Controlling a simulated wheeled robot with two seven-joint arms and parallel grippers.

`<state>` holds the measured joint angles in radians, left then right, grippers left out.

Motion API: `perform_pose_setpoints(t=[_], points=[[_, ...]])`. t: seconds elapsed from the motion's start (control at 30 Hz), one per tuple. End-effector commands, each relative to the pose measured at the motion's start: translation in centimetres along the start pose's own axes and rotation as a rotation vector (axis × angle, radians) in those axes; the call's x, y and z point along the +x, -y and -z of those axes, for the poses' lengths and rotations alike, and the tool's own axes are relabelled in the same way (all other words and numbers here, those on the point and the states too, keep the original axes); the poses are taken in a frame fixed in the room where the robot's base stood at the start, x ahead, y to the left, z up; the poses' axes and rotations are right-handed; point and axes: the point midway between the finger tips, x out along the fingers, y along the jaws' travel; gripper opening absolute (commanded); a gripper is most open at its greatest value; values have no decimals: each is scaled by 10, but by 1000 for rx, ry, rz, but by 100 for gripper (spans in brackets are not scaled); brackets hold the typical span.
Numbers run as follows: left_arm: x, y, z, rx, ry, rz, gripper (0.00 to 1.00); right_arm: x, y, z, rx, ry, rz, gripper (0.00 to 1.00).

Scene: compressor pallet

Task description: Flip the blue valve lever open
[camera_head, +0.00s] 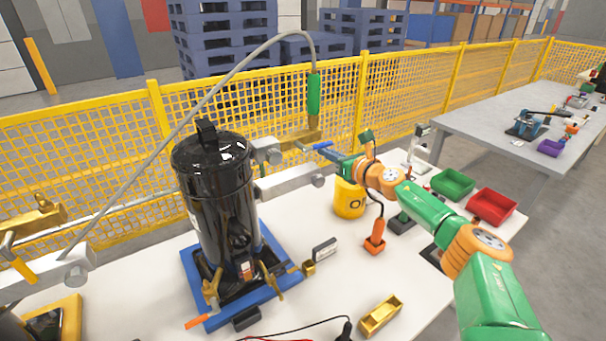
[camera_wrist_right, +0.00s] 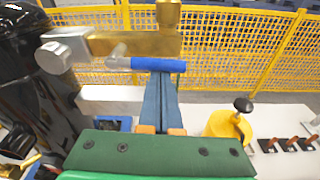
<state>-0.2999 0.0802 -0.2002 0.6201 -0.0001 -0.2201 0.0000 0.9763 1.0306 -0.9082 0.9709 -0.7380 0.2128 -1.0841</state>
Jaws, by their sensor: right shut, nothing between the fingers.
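The blue valve lever (camera_head: 323,146) sits beside a brass valve body (camera_head: 300,137) to the right of the black compressor tank (camera_head: 217,190). In the right wrist view the lever (camera_wrist_right: 158,65) lies level, roughly along the brass body (camera_wrist_right: 130,42), with its grey stem end toward the left. My right gripper (camera_head: 335,153) is shut and empty. Its blue fingertips (camera_wrist_right: 160,76) are right at the lever's underside in the wrist view; I cannot tell whether they touch it. My left gripper is not in view.
A grey hose with a green sleeve (camera_head: 314,95) rises from the valve. Green (camera_head: 453,183) and red (camera_head: 491,204) bins stand on the white table's right side. A yellow mesh fence (camera_head: 330,100) runs behind.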

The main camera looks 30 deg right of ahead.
Motion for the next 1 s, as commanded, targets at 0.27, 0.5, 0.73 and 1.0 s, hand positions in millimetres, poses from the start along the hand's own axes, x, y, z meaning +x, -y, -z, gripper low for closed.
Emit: perform_pose_setpoints(t=[0.27, 0.5, 0.73, 1.0], points=[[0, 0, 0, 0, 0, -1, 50, 0, 0, 0, 1, 1, 0, 0], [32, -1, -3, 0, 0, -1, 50, 4, 3, 34, 1, -1, 0, 0], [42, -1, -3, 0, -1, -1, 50, -33, 5, 44, -6, -4, 1, 0], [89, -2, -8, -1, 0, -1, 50, -83, 6, 48, -3, 1, 4, 0]])
